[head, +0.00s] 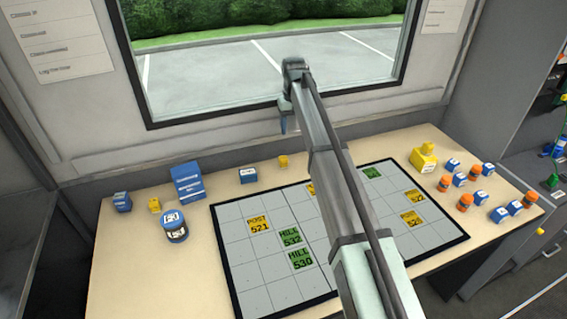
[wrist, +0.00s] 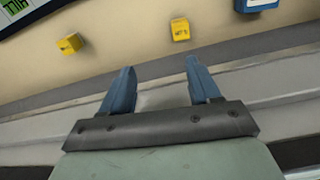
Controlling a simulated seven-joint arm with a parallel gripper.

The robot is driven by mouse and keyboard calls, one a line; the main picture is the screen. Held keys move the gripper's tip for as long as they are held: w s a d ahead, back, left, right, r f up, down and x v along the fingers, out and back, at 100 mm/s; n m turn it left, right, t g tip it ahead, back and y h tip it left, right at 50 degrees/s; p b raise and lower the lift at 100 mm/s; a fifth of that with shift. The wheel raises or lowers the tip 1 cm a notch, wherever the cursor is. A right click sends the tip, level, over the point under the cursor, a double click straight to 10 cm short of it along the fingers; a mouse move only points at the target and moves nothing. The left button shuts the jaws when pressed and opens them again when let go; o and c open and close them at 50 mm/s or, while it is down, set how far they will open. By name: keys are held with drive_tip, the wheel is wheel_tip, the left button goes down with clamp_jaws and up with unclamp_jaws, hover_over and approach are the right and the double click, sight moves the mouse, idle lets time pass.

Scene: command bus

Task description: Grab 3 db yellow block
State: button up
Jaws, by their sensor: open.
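Small yellow blocks lie on the beige table. In the head view one stands near the window-side edge (head: 283,161), one at the left (head: 154,205), and one on top of a larger yellow box (head: 422,160) at the right (head: 427,147). The wrist view shows two yellow blocks on the table, one at left (wrist: 69,44) and one at middle right (wrist: 180,29). My gripper (wrist: 158,68) is open with nothing between its blue fingers, apart from both blocks. In the head view my gripper (head: 284,122) hangs near the window's lower edge. My arm covers part of the table.
A gridded board (head: 263,262) with yellow and green tiles fills the table's middle. Blue boxes (head: 188,181) and a blue-and-white round container (head: 175,227) stand left. Several orange cylinders (head: 465,202) and blue blocks crowd the right. The wall and window sill (head: 210,145) border the far edge.

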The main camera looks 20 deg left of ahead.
sight(283, 157)
drive_tip(key=f, duration=0.2)
drive_tip(key=s+a+f, duration=0.1)
drive_tip(key=f, duration=0.2)
drive_tip(key=s+a+f, duration=0.1)
drive_tip(key=f, duration=0.2)
drive_tip(key=shift+a+f, duration=0.2)
drive_tip(key=shift+s+a+f, duration=0.1)
drive_tip(key=shift+s+f, duration=0.05)
drive_tip(key=shift+f, duration=1.2)
drive_tip(key=shift+s+f, duration=0.1)
drive_tip(key=shift+f, duration=1.2)
drive_tip(key=shift+c, duration=0.3)
drive_tip(key=c, duration=1)
drive_tip(key=shift+r, duration=0.15)
